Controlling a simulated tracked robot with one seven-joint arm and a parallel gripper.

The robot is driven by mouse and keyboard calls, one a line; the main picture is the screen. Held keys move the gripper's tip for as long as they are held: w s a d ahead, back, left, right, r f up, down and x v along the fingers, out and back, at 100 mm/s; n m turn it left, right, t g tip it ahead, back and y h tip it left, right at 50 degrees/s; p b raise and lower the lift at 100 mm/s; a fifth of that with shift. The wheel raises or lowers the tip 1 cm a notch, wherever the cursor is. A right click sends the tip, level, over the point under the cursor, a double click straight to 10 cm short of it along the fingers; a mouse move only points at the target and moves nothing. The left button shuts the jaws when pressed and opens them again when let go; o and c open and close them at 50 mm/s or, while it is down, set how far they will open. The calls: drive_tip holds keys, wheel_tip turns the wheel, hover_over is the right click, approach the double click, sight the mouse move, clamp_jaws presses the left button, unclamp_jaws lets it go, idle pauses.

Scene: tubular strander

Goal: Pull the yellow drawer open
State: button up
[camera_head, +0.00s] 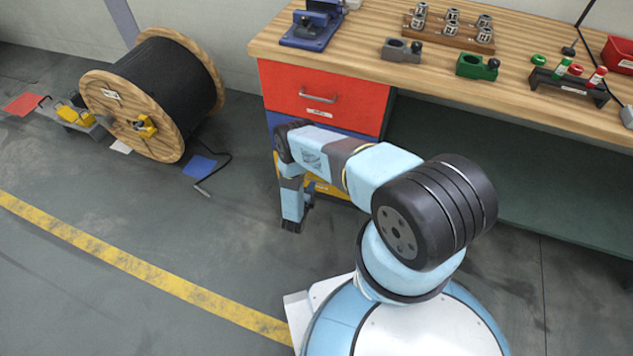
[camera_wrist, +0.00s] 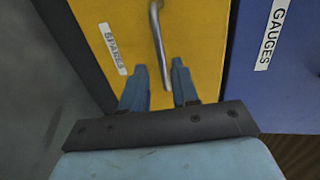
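The yellow drawer (camera_wrist: 205,30) fills the middle of the wrist view. It has a white "SPARES" label (camera_wrist: 113,48) and a metal bar handle (camera_wrist: 157,38). In the head view, only strips of the yellow drawer (camera_head: 325,188) show low in the bench, behind my arm; it looks about flush with the drawers above. My gripper (camera_wrist: 160,66) is open in front of the drawer, its two fingers apart with the lower end of the handle between them in the picture. Contact with the handle cannot be made out. In the head view my arm hides the handle.
A blue "GAUGES" drawer (camera_wrist: 268,65) adjoins the yellow one, below the red drawer (camera_head: 325,95). The wooden bench top (camera_head: 370,68) carries tools and fixtures. A cable reel (camera_head: 165,95) stands to the left. Grey floor (camera_head: 235,225) left of my arm is clear.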

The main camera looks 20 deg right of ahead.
sight(316, 181)
drive_tip(key=shift+x, duration=2.9)
drive_tip(key=shift+c, duration=0.4)
clamp_jaws()
